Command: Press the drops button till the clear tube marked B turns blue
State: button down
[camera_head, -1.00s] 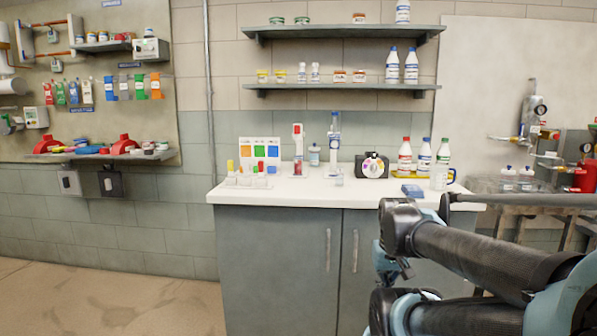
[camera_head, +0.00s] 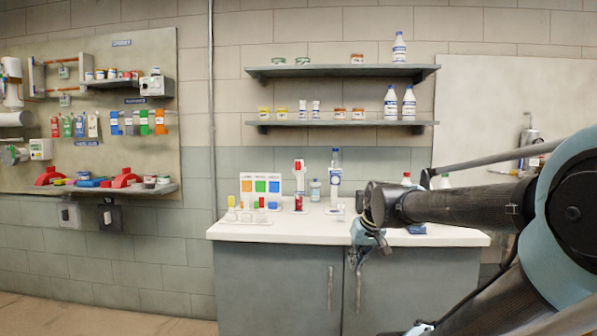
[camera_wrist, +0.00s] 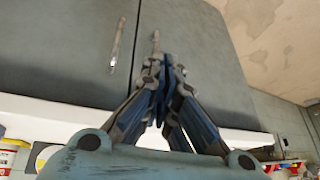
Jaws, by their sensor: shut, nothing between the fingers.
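My gripper (camera_head: 362,250) hangs in front of the counter's front edge, near the cabinet doors. In the wrist view its fingers (camera_wrist: 165,65) are shut and empty, with a cabinet door behind them. On the counter stand a dispenser with red parts (camera_head: 298,188) and a tall dispenser with a blue top (camera_head: 336,180), with a small clear vessel (camera_head: 334,210) at its foot. A tray of small tubes or caps (camera_head: 250,218) is at the left. I cannot read a mark B or pick out the drops button. My gripper is well apart from all these.
The white counter (camera_head: 290,232) is clear along its front. A colour card (camera_head: 260,184) stands at the back. My arm covers much of the counter's right part. Shelves (camera_head: 340,70) with bottles and jars hang above. Cabinet handles (camera_head: 330,288) stick out below.

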jog(key=w+a+r+t+y, duration=0.1)
jog(key=w+a+r, duration=0.5)
jog(key=w, duration=0.4)
jog(key=w+a+r+n+t+y, duration=0.1)
jog(key=w+a+r+t+y, duration=0.1)
jog(key=w+a+r, duration=0.5)
jog(key=w+a+r+n+t+y, duration=0.1)
jog(key=w+a+r, duration=0.6)
jog(key=w, duration=0.7)
notch_tip(320, 180, up, 3)
jog(key=shift+w+f+t+y, duration=0.2)
jog(key=shift+w+t+y, duration=0.05)
jog(key=shift+t+y, duration=0.3)
jog(key=w, duration=0.8)
jog(key=shift+w+d, duration=0.2)
jog(key=shift+w, duration=0.2)
jog(key=shift+w+r, duration=0.1)
jog(key=shift+w, duration=0.75)
jog(key=shift+s, duration=0.1)
dwell(0.4)
jog(key=shift+s, duration=0.85)
jog(key=shift+s+a, duration=0.1)
jog(key=shift+s, duration=2.4)
